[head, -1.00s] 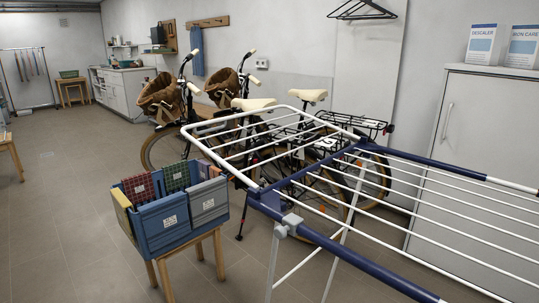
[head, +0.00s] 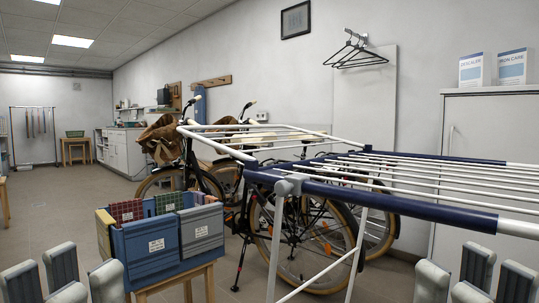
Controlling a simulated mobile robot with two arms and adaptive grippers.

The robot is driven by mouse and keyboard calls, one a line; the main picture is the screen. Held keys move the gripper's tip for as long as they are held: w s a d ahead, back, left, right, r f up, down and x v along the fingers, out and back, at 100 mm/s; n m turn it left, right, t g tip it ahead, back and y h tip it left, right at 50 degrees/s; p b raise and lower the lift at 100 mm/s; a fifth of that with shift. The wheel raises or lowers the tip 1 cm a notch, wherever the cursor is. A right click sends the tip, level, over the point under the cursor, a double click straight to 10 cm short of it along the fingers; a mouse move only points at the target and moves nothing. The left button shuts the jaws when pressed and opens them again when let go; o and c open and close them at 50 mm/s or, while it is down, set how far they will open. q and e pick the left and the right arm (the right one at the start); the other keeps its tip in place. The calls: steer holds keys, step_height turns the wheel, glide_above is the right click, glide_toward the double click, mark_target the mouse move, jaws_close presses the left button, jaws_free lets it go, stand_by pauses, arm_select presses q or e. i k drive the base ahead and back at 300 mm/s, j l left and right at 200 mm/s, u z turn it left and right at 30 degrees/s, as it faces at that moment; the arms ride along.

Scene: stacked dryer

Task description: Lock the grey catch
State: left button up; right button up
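The grey catch (head: 288,185) is a small grey plastic piece on the blue corner tube of the drying rack (head: 400,207), where the rack's white leg meets it. From here I cannot tell whether it is locked. My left gripper (head: 62,274) is at the bottom left, fingers up and spread apart, with nothing between them. My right gripper (head: 474,276) is at the bottom right, also with fingers spread and empty. Both grippers are below the catch in the picture and apart from it. The lower parts of both grippers are cut off by the frame.
A blue box of folded cloths (head: 160,243) stands on a small wooden stool (head: 178,285), left of the rack's leg. Bicycles (head: 300,235) stand behind the rack. A white cabinet (head: 490,140) is at right. Open floor (head: 60,205) lies to the left.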

mark_target(291, 184)
steer(key=z, duration=1.35)
steer(key=j+u, duration=0.3)
steer(key=u, duration=0.15)
steer(key=j+u, duration=0.4)
